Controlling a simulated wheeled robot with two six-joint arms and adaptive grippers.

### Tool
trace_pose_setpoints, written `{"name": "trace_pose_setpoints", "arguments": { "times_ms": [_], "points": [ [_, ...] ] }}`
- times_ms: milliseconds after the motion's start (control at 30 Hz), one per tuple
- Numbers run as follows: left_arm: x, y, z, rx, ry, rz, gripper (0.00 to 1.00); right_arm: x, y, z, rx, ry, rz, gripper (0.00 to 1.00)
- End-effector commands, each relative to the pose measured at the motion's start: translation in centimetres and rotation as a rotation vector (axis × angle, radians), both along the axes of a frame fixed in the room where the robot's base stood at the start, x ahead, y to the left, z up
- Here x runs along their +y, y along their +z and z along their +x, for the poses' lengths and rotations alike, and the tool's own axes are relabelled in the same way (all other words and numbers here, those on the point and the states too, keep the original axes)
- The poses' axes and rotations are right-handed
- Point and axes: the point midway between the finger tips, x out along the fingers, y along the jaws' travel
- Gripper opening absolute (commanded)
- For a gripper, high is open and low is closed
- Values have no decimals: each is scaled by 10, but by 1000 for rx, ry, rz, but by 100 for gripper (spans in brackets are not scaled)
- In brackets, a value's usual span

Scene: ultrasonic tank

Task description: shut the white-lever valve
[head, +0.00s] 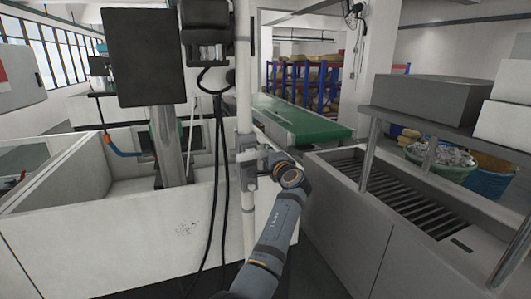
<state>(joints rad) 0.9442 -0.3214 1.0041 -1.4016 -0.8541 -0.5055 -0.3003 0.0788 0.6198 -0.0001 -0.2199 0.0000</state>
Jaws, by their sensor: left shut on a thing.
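A white vertical pipe (246,95) runs down the middle of the head view, with the valve on it at about mid-height. The valve's white lever (246,155) shows as a small pale piece beside the pipe, largely covered by my gripper. My left gripper (256,158) is at the valve and shut on the lever. The fingers are small and overlap the valve, so the lever's exact angle is hard to tell. My right gripper is out of view.
Black cables (215,170) hang just left of the pipe. A white tank (110,235) with a dark monitor (145,57) above it stands at left. A green conveyor (305,122) lies behind. A grey slatted bench (400,190) stands at right, with baskets (440,165) beyond.

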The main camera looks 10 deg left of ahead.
Motion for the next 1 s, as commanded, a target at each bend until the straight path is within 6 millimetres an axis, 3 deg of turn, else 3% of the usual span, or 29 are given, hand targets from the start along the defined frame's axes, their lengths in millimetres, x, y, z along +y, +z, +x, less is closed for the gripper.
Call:
{"name": "trace_pose_setpoints", "arguments": {
  "times_ms": [633,667,800,833,1000],
  "points": [
    [0,-4,0,31,-1,43,0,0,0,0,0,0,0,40],
    [0,-4,0,31,-1,43,26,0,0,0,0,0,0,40],
    [0,-4,0,31,-1,42,45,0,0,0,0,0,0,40],
    [0,-4,0,31,-1,42,49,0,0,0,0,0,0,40],
    [0,-3,0,29,0,42,49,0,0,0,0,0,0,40]
  ]
}}
